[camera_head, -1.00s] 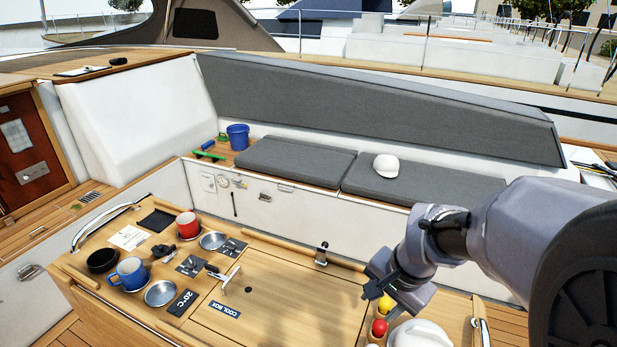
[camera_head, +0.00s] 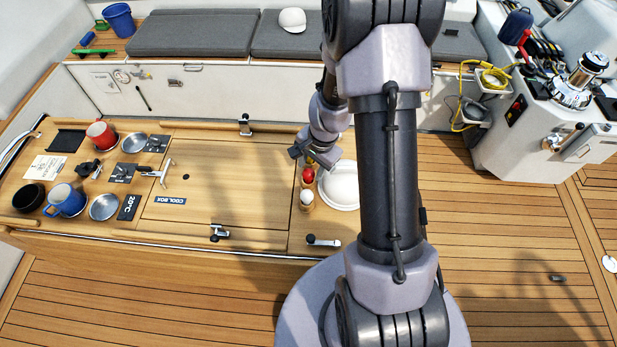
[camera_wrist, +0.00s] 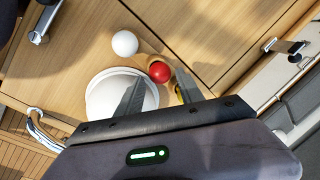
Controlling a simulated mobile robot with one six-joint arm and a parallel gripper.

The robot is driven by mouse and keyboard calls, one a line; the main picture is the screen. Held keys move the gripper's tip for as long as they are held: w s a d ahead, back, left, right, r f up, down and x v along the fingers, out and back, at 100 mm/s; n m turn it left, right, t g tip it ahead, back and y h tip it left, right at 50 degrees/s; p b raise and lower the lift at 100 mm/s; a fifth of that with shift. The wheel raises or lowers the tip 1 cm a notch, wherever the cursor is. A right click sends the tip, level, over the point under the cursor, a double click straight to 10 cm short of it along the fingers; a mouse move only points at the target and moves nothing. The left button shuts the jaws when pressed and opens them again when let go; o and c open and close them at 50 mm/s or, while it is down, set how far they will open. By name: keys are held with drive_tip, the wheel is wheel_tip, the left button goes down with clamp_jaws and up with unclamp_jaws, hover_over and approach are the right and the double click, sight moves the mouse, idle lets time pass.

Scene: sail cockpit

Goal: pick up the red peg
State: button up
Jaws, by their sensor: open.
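The red peg (camera_head: 308,174) shows a round red top on the wooden counter, between a white peg (camera_head: 306,197) and my gripper (camera_head: 312,153). In the wrist view, the red peg (camera_wrist: 159,71) lies between the lines of my two open fingers (camera_wrist: 159,76), nearer the right one. Nothing is held. The white peg (camera_wrist: 125,43) stands apart from the fingers. How far the fingertips are above the red peg is hard to tell.
A white bowl-like thing (camera_head: 340,186) sits right beside the pegs, close to my gripper. A cool box lid (camera_head: 225,185) lies to the left, with mugs such as a blue one (camera_head: 66,200) beyond it. Open deck floor (camera_head: 520,240) lies to the right.

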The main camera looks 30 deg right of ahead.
sight(309, 177)
drive_tip(key=f, duration=0.3)
drive_tip(key=shift+w+a+b, duration=0.1)
drive_tip(key=shift+w+b, duration=0.15)
drive_tip(key=shift+b, duration=0.05)
drive_tip(key=shift+r, duration=0.15)
clamp_jaws()
drive_tip(key=shift+r, duration=0.1)
